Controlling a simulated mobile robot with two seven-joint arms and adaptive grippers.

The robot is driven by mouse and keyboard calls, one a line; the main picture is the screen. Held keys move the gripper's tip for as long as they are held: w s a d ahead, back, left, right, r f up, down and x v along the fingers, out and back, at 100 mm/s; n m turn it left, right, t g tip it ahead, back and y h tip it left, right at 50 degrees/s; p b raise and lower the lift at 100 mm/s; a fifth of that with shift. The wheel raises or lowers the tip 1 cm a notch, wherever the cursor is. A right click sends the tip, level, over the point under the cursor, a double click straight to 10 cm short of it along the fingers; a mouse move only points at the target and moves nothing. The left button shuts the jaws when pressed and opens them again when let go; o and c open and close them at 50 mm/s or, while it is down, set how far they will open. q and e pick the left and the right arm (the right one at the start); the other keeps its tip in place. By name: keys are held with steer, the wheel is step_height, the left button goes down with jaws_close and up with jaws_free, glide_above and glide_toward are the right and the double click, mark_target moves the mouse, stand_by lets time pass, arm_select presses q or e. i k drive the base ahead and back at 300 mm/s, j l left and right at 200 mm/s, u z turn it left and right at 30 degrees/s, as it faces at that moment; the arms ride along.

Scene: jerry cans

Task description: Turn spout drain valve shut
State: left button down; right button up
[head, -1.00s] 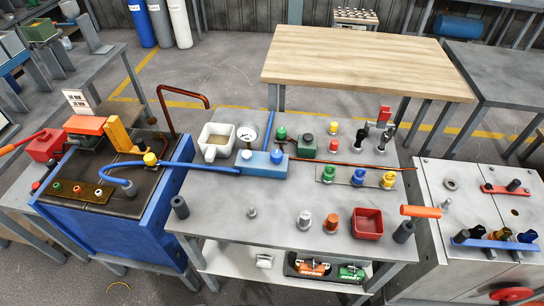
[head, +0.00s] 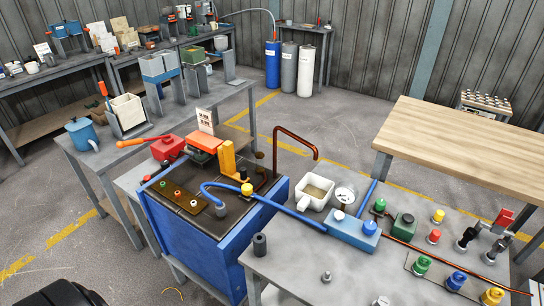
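A bent copper spout pipe (head: 296,131) rises from the back right corner of the blue tank bench (head: 190,235) and hooks over to the right. A small dark fitting sits by its foot; whether this is the drain valve, and how it is turned, is too small to tell. A yellow knob (head: 247,189) sits by a blue hose (head: 290,211) on the tank top. An upright yellow block (head: 228,158) stands behind it. Neither of my grippers is in view. A dark rounded shape shows at the bottom left edge.
A grey table (head: 290,262) at the right holds a white pitcher (head: 314,193), a gauge (head: 344,197), a blue block (head: 352,231) and several coloured knobs. A wooden table (head: 460,140) stands behind. Gas cylinders (head: 289,68) stand at the back wall. Open floor lies between.

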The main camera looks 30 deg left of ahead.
mark_target(246, 188)
steer(key=u, duration=1.65)
